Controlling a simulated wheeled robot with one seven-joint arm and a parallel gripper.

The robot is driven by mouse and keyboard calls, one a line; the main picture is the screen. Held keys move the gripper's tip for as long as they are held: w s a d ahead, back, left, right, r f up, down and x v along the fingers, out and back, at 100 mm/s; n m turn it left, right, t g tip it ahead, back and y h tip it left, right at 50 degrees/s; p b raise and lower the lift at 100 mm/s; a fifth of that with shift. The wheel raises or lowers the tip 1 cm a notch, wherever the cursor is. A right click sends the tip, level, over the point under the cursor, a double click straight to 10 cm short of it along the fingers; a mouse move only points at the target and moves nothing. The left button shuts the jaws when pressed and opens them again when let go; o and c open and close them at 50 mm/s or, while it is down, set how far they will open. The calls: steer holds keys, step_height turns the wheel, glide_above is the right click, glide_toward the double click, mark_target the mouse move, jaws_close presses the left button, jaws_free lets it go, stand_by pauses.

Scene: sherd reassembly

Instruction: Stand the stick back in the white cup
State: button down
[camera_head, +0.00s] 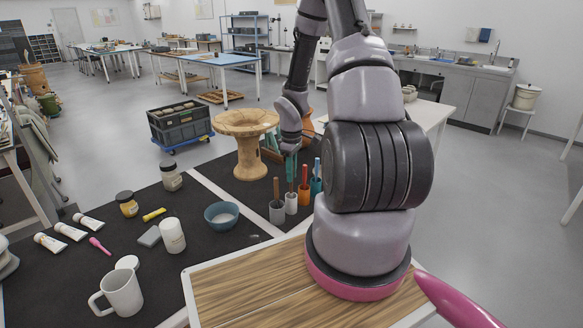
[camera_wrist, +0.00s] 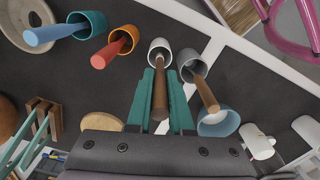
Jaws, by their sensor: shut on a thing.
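The white cup (camera_head: 291,204) stands upright on the dark table top between a grey cup and an orange cup. It also shows in the wrist view (camera_wrist: 153,46). My gripper (camera_wrist: 161,80) has teal fingers and is shut on a brown stick (camera_wrist: 160,97). The stick's far end lines up with the white cup's mouth; I cannot tell how deep it sits. In the head view my gripper (camera_head: 291,178) is just above the white cup, and the fingers hide most of the stick.
The grey cup (camera_head: 277,213) holds another brown stick. The orange cup (camera_head: 304,196) and teal cup (camera_head: 316,188) hold orange and blue sticks. All stand close by. A blue bowl (camera_head: 221,215) is left of the cups; a wooden stand (camera_head: 250,160) is behind them.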

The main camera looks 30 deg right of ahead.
steer(key=shift+f, duration=1.9)
steer(key=c, duration=0.7)
jaws_free()
steer(key=shift+c, duration=0.2)
step_height(320, 180, up, 11)
steer(key=shift+f, duration=0.1)
